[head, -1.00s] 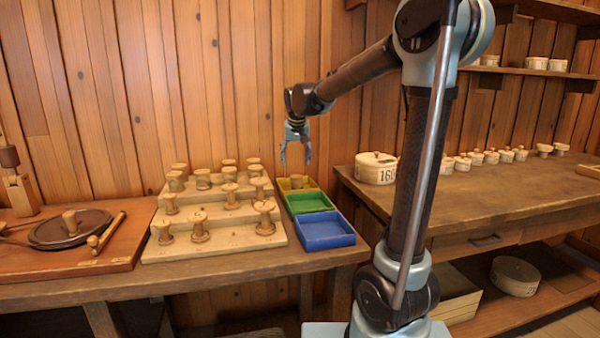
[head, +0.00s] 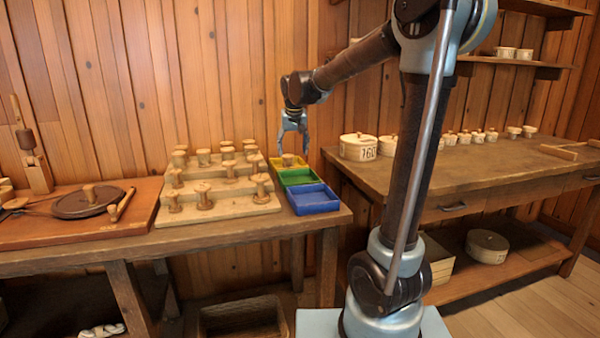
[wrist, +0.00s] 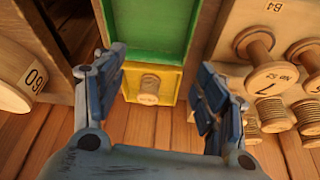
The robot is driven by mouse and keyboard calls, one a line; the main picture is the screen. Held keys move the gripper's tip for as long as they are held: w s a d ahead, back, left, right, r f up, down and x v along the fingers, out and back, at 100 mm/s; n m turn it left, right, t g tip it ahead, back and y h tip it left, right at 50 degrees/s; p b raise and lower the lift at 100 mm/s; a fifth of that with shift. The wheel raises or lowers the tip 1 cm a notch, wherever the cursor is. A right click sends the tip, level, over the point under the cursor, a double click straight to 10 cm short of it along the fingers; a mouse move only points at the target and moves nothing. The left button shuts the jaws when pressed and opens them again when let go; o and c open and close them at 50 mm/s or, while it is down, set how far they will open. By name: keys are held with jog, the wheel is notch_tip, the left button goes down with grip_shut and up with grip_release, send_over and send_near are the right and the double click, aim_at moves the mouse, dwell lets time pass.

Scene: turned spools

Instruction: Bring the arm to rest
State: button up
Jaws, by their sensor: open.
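My gripper (head: 292,148) is open and empty, hanging fingers down in front of the back wall, near the yellow tray (head: 276,165) in the head view. In the wrist view its open fingers (wrist: 162,62) stand either side of the yellow tray (wrist: 132,78), with nothing between them touched. A wooden spool (head: 288,159) stands in the yellow tray, and it also shows in the wrist view (wrist: 149,88). My arm is bent, its forearm reaching left from the upper joint.
A green tray (head: 297,177) and a blue tray (head: 314,201) sit beside a stepped board (head: 235,211) with several spools. The right bench (head: 500,176) holds a round box (head: 357,147) marked 160 and several small lidded pots. Shelves hang above it.

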jog(key=s+d+f+g, duration=0.1)
jog(key=s+d+f, duration=0.2)
jog(key=s+d, duration=0.5)
jog(key=s+d+f, duration=0.3)
jog(key=s+d, duration=0.4)
jog(key=s, duration=0.4)
jog(key=s+d+f, duration=0.3)
jog(key=s+f, duration=0.3)
jog(key=s, duration=0.2)
jog(key=s+d+f+m+g, duration=0.1)
jog(key=s+d+f, duration=0.2)
jog(key=s+f, duration=0.3)
jog(key=shift+s+f+h, duration=0.3)
jog(key=shift+s+f, duration=0.05)
jog(key=shift+s, duration=0.9)
